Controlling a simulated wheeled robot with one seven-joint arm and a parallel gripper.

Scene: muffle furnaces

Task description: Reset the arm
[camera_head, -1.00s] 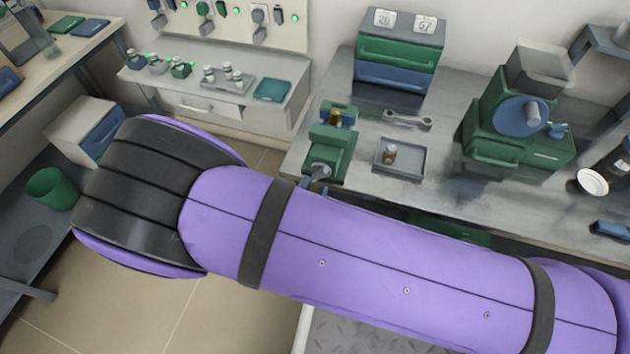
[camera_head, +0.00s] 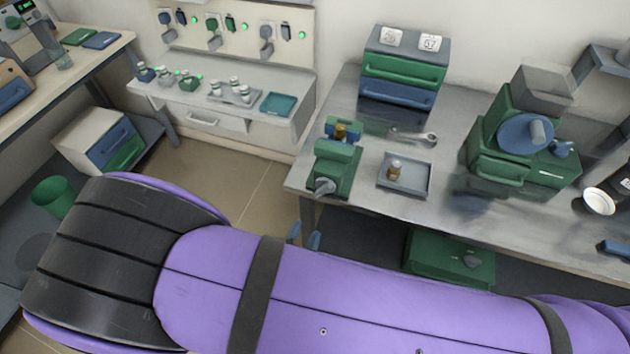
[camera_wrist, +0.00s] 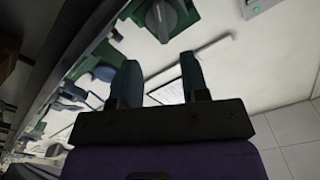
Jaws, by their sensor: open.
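My purple arm with black bands crosses the lower part of the head view. My gripper (camera_head: 304,238) is mostly hidden behind it; only two blue-grey fingertips show above the arm, against the floor in front of the bench edge. In the wrist view my gripper (camera_wrist: 160,66) has its two dark fingers spread apart with nothing between them. Past the fingers the wrist view shows a tilted view of bench and wall, with green equipment (camera_wrist: 160,20) at the top.
A steel bench (camera_head: 350,185) holds a green vise (camera_head: 335,168), a grey tray (camera_head: 418,188), a drawer box (camera_head: 400,72) and a large green machine (camera_head: 500,135). A green case (camera_head: 450,258) sits below. A green bin (camera_head: 53,195) stands left. Floor between benches is clear.

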